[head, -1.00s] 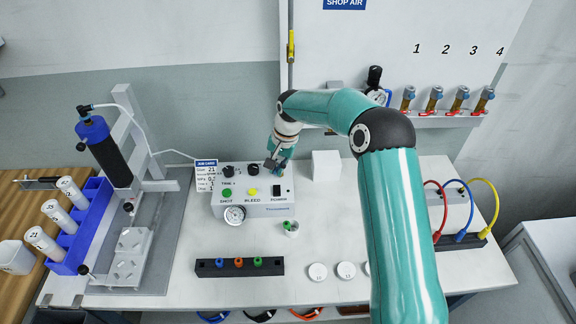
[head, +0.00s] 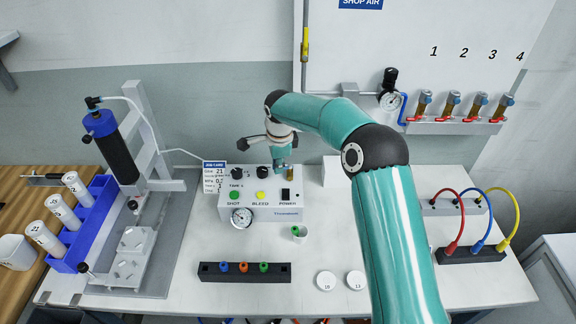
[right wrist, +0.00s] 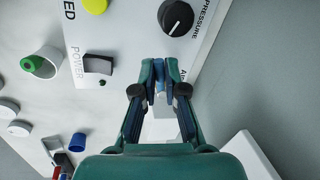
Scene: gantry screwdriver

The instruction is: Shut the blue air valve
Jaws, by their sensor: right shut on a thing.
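The blue air valve (right wrist: 160,79) is a small blue part by the label that starts with A on the white control box, right of the power switch. My right gripper (right wrist: 160,72) is shut on it, with the blue part showing between the fingertips in the right wrist view. In the head view my right gripper (head: 282,170) is at the back right of the box, and a brass-coloured piece (head: 290,173) shows beside it. The fingers hide most of the valve, so its exact angle cannot be told. My left gripper is not in view.
The control box (head: 272,213) carries a black pressure knob (right wrist: 176,17), a power switch (right wrist: 98,65) and green and yellow buttons. A white block (head: 335,172) stands close to its right. A small cup (head: 300,234) and a black rack (head: 245,279) are in front.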

